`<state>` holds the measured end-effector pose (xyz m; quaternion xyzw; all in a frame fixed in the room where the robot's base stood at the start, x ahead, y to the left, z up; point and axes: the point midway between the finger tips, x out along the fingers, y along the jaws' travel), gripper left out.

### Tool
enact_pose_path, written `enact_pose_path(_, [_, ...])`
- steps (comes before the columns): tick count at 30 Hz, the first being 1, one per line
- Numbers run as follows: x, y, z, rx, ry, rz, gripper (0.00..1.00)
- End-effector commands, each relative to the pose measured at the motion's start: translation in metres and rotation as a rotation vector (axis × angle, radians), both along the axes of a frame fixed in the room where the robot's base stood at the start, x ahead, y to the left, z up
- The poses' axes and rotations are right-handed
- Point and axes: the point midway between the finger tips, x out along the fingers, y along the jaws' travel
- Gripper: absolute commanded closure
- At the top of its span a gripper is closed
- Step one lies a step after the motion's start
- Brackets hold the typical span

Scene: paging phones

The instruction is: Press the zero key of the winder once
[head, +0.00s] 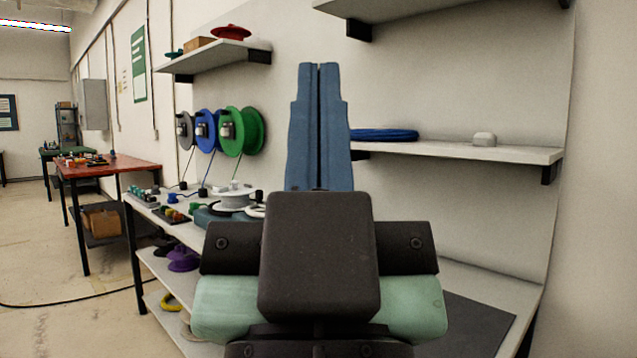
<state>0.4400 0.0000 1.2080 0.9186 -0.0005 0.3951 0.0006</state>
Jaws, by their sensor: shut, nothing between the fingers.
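My gripper (318,72) points up in the middle of the head view, its two blue fingers closed together with nothing between them. A low teal-blue device with a white reel (235,197) on top stands on the bench, left of and beyond my gripper's dark body. It looks like the winder, but its right part is hidden behind my gripper and arm. I cannot make out a zero key on it. My fingers appear apart from the device.
The bench (468,272) has small coloured parts at its left end and a dark mat (475,325) at right. Green (243,131), blue (206,131) and grey (184,131) spools hang on the wall. A shelf (520,153) juts out at right. A red-topped table (110,170) stands at left.

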Motion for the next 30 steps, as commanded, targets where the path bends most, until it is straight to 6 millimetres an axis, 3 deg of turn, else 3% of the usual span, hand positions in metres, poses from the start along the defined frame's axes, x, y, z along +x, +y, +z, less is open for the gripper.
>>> enact_pose_path(22, [0.0, 0.0, 0.001, 0.0, 0.0, 0.0, 1.0])
enact_pose_path(26, [0.0, 0.0, 0.012, 0.0, 0.0, 0.0, 1.0])
enact_pose_path(30, [0.0, 0.0, 0.039, 0.0, 0.0, 0.0, 1.0])
